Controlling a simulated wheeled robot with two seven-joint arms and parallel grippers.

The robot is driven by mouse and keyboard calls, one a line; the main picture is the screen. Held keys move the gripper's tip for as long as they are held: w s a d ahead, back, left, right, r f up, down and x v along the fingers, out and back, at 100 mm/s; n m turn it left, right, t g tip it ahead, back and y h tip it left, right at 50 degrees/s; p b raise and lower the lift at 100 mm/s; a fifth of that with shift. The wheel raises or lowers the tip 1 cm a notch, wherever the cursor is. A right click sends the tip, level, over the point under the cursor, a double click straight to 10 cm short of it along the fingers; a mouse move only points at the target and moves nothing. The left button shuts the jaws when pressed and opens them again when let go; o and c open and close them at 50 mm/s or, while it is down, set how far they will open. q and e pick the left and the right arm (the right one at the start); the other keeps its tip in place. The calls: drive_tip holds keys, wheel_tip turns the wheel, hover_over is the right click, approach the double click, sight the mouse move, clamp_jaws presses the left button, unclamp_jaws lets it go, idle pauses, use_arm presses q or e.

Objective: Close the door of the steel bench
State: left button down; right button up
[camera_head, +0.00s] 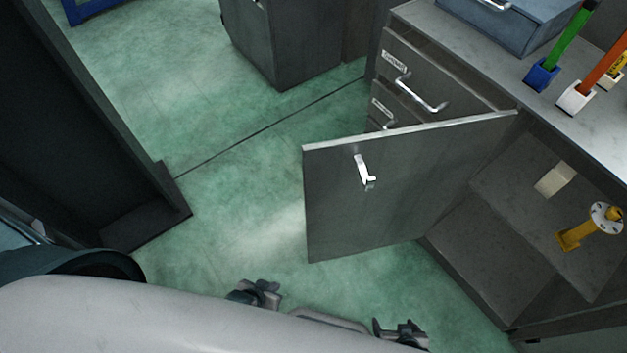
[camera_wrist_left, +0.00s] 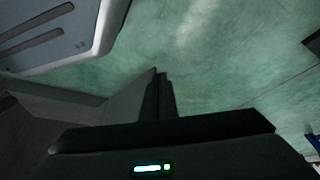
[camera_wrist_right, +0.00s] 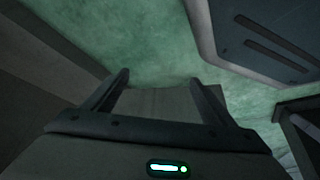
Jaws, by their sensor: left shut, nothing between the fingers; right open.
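The steel bench (camera_head: 435,22) stands at the right in the head view. Its grey door (camera_head: 400,190) is swung wide open, away from the cabinet opening, hinged at its far right edge. A silver handle (camera_head: 363,171) sits near the door's free upper left corner. My left gripper (camera_wrist_left: 160,78) is shut and empty over the green floor in the left wrist view. My right gripper (camera_wrist_right: 160,78) is open, with its fingers apart, in the right wrist view; a grey surface shows beyond them, and I cannot tell what it is. Neither gripper clearly touches the door.
Inside the open cabinet are a yellow flanged part (camera_head: 583,228) and a pale block (camera_head: 555,179). A blue-grey toolbox (camera_head: 510,20) and colored-handled tools stand on the bench top. Drawers with handles (camera_head: 421,95) lie behind the door. Green floor (camera_head: 240,215) is clear left of the door.

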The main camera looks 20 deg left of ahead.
sight(314, 181)
use_arm(q)
drive_tip(key=w+a+r+n+h+b, duration=0.2)
drive_tip(key=w+r+n+h+b, duration=0.15)
drive_tip(key=w, duration=0.45)
drive_tip(key=w+a+r+n+h+b, duration=0.1)
drive_tip(key=w+r+n+h+b, duration=0.15)
drive_tip(key=w+r+b, duration=0.4)
drive_tip(key=w+r+h+b, duration=0.1)
drive_tip(key=r+h, duration=0.2)
drive_tip(key=r, duration=0.5)
drive_tip(key=w+r+m+h+b, duration=0.1)
drive_tip(key=w+r+h+b, duration=0.1)
drive_tip(key=r, duration=0.7)
drive_tip(key=w+r+m+g+h+b, duration=0.1)
drive_tip(key=r+h, duration=0.4)
drive_tip(key=r, duration=0.3)
drive_tip(key=shift+w+d+r+b, duration=0.2)
drive_tip(key=shift+d+r+b, duration=0.1)
drive_tip(key=shift+d+r, duration=0.1)
use_arm(e)
drive_tip(key=w+a+r, duration=0.1)
drive_tip(key=a+r, duration=0.1)
drive_tip(key=r, duration=0.6)
drive_tip(key=w+a+r+t+y, duration=0.1)
drive_tip(key=a+r, duration=0.1)
drive_tip(key=r, duration=0.6)
drive_tip(key=shift+r+y, duration=0.3)
drive_tip(key=shift+r, duration=0.05)
use_arm(q)
drive_tip(key=shift+d, duration=0.15)
